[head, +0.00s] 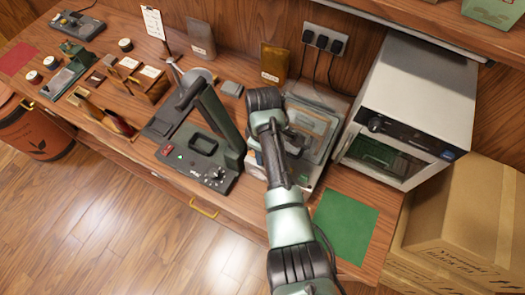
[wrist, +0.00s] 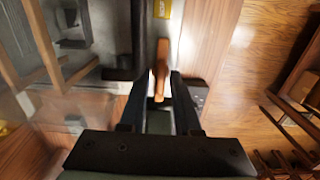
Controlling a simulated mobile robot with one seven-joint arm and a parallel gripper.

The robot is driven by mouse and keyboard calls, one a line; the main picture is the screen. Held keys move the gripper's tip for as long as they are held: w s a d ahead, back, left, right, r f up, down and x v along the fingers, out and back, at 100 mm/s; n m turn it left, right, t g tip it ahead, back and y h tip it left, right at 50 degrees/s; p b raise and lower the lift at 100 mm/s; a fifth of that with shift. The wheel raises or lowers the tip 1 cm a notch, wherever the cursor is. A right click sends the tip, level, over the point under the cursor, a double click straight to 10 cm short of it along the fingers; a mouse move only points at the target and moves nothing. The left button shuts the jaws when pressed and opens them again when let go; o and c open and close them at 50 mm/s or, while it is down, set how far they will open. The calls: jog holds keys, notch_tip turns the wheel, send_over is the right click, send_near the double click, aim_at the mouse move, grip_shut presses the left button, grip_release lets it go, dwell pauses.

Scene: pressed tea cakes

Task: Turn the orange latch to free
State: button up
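The orange latch (wrist: 160,68) shows in the wrist view as a narrow upright bar on a grey machine face. My gripper (wrist: 160,82) has its two dark fingers apart, one on each side of the latch's lower end. Small gaps seem to show between the latch and the fingers; contact is unclear. In the head view my arm reaches to the machine with the clear lid (head: 323,122), and my wrist covers its front left side. The latch and the fingertips cannot be made out there.
A press with a lever and a dark base (head: 198,165) stands left of my arm. A white oven (head: 418,85) is at right. A green mat (head: 345,222) lies bare on the counter in front. Cardboard boxes (head: 465,225) stand at far right.

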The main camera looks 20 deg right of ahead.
jog(key=shift+o, duration=0.6)
jog(key=shift+r, duration=0.1)
notch_tip(320, 180, up, 13)
jog(key=shift+w, duration=0.1)
dwell(0.5)
